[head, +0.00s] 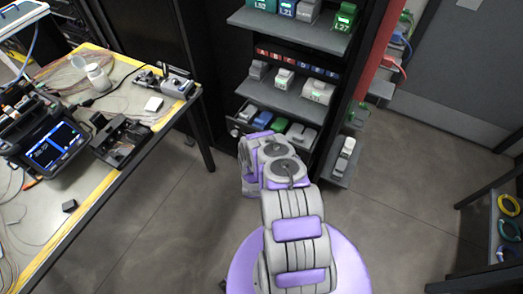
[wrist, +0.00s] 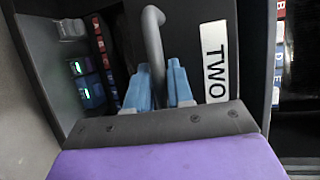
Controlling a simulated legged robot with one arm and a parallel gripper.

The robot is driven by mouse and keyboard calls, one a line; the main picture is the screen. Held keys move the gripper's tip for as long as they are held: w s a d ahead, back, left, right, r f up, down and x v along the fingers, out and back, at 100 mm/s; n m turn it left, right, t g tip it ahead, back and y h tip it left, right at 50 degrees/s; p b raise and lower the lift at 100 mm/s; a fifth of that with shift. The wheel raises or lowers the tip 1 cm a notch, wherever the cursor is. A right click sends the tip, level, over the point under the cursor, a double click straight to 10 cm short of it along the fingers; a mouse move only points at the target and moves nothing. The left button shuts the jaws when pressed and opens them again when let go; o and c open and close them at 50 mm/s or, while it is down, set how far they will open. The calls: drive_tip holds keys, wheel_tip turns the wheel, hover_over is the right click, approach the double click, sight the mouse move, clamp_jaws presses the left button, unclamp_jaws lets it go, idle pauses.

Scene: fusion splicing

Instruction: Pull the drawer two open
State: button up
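The drawer two front (wrist: 228,95) is a dark panel with a white label reading TWO (wrist: 214,62) in the wrist view. Its grey curved bar handle (wrist: 153,35) runs down between the blue fingers of my gripper (wrist: 159,75). The fingers sit close on both sides of the bar and look shut on it; their contact is partly hidden. In the head view, a low drawer (head: 239,124) holding small devices shows at the cabinet, partly covered by my arm. My gripper's fingers are hidden there. How far the drawer is out is hard to tell.
Shelves (head: 289,101) with small devices stand above the drawer. A workbench (head: 100,180) with a splicer (head: 45,140) is at the left. A rack (head: 490,215) with coiled cables is at the right. The floor (head: 410,190) between is clear.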

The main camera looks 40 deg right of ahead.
drive_tip(key=shift+o, duration=0.3)
drive_tip(key=shift+a+f, duration=0.2)
drive_tip(key=shift+a+r, duration=0.15)
drive_tip(key=v, duration=1.7)
drive_tip(key=shift+s+r, duration=0.15)
